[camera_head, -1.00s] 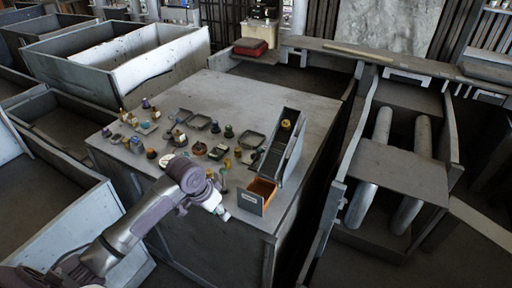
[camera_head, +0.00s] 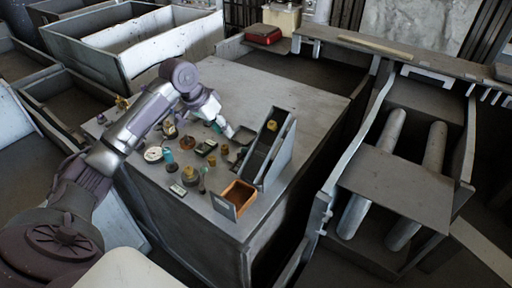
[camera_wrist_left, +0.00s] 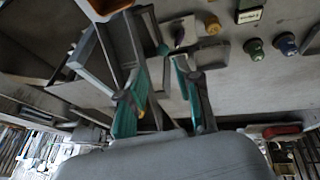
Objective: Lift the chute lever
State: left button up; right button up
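The grey sloped chute (camera_head: 282,155) stands at the right side of the bench top, with an orange-lined bin (camera_head: 238,196) at its low end. A yellow knob-like piece (camera_head: 271,126) sits in its upper part. I cannot clearly make out the chute lever. My left gripper (camera_head: 229,131) is just left of the chute, above the bench. In the left wrist view my gripper (camera_wrist_left: 161,68) shows two teal fingers spread apart with nothing clearly held. The chute (camera_wrist_left: 122,45) shows beside the left finger there. My right gripper is out of view.
The grey bench (camera_head: 250,85) carries several small knobs, dials and trays left of the chute, partly hidden by my left arm. Its back part is clear. A frame with rollers (camera_head: 396,180) stands to the right. Grey crates (camera_head: 130,45) stand behind left.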

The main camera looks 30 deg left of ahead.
aim_at(250, 160)
pick_arm(q)
jog(key=p+x, duration=0.3)
jog(key=x, duration=0.9)
jog(key=shift+w+f, duration=0.15)
jog(key=shift+f, duration=0.45)
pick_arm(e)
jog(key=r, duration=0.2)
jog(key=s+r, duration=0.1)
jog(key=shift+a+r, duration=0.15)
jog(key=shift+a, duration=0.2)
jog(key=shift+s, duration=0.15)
pick_arm(q)
grip_shut()
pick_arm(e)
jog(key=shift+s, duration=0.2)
